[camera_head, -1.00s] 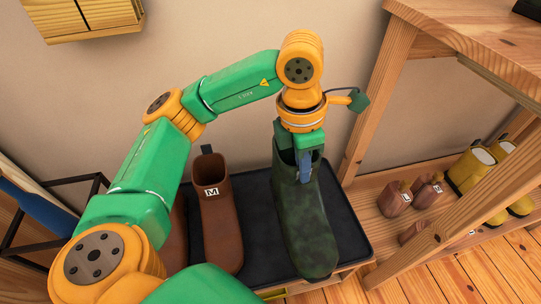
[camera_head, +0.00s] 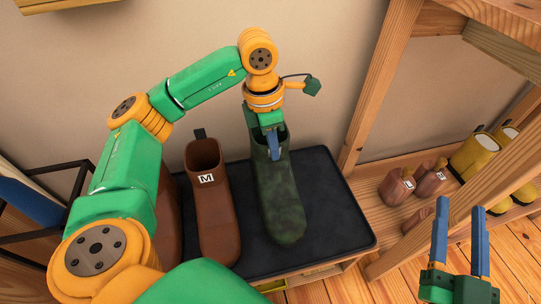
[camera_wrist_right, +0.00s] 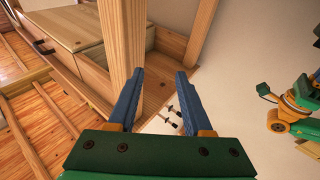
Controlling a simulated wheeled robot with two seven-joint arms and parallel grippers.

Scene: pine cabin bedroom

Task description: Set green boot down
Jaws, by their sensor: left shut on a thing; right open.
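The dark green boot (camera_head: 281,200) is over the black tray (camera_head: 335,215), to the right of a brown boot marked M (camera_head: 217,225). My left gripper (camera_head: 273,145) is shut on the green boot's upper edge from above. The boot's toe points toward me; I cannot tell whether its sole touches the tray. My right gripper (camera_head: 460,235) is open and empty at the lower right, in front of the wooden shelf. Its two blue fingers also show in the right wrist view (camera_wrist_right: 156,100).
Another brown boot (camera_head: 165,220) is partly hidden behind my left arm. A wooden shelf (camera_head: 400,80) stands at right, with small brown boots (camera_head: 395,187) and yellow boots (camera_head: 472,160) on its lower board. The tray's right part is bare.

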